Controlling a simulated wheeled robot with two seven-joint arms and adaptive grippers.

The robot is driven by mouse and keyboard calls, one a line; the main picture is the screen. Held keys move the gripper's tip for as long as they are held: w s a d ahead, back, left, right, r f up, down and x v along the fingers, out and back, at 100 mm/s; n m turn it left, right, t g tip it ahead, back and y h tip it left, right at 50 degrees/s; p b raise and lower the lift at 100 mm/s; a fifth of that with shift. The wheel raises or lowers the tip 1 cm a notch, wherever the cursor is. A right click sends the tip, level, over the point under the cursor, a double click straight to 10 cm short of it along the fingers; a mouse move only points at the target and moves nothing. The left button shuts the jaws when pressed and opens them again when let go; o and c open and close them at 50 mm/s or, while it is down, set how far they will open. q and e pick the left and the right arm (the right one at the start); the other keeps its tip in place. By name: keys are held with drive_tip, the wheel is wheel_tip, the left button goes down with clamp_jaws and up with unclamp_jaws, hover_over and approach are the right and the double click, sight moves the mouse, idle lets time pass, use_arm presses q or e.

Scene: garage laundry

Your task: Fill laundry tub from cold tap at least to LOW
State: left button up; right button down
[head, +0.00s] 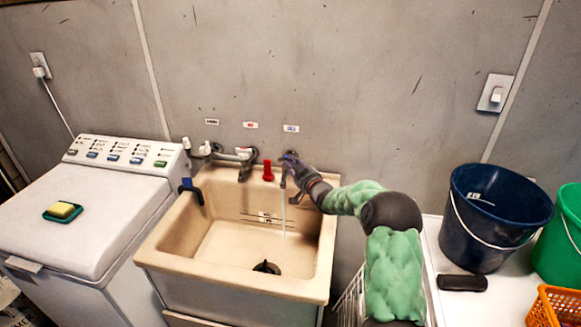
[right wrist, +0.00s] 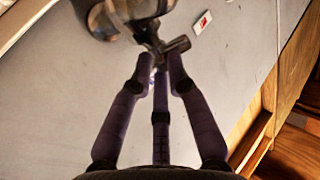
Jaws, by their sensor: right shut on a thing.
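The beige laundry tub (head: 185,235) stands at the middle, with level lines and a small label (head: 266,217) on its inner back wall. My right gripper (head: 291,163) is at the wall tap under the blue-marked label (head: 291,128). In the right wrist view its fingers (right wrist: 160,62) are shut on a metal tap handle (right wrist: 176,45). A thin stream of water (head: 284,215) falls into the tub below the gripper. A black round piece (head: 266,267) is at the drain; I cannot tell if it seals it. The water level is not clear. My left gripper is out of view.
A red-handled piece (head: 268,171) and another tap (head: 245,157) are left of my gripper. A blue clip-like piece (head: 190,187) sits on the tub's left rim. A washer (head: 95,215) stands left. A dark blue bucket (head: 490,225) and green bucket (head: 560,240) stand right.

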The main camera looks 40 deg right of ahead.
drive_tip(key=shift+d+r+n+y+p, duration=0.1)
drive_tip(key=shift+d+n+y+p, duration=0.15)
drive_tip(key=shift+n+y+p, duration=0.6)
drive_tip(key=shift+d+r+n+y+p, duration=0.1)
drive_tip(key=shift+d+n+y+p, duration=0.15)
drive_tip(key=shift+n+y+p, duration=0.6)
drive_tip(key=shift+w+d+f+n+y+p, duration=0.1)
drive_tip(key=shift+n+y+p, duration=0.2)
drive_tip(key=shift+y+p, duration=0.5)
drive_tip(key=shift+d+n+y+p, duration=0.1)
drive_tip(key=shift+n+y+p, duration=0.25)
drive_tip(key=shift+y, duration=0.75)
drive_tip(key=c, duration=1.3)
unclamp_jaws()
drive_tip(key=shift+a, duration=0.15)
drive_tip(key=shift+s+d, duration=0.2)
drive_tip(key=shift+s, duration=0.05)
drive_tip(key=v, duration=1.1)
drive_tip(key=shift+s+a, duration=0.1)
drive_tip(key=shift+s, duration=0.15)
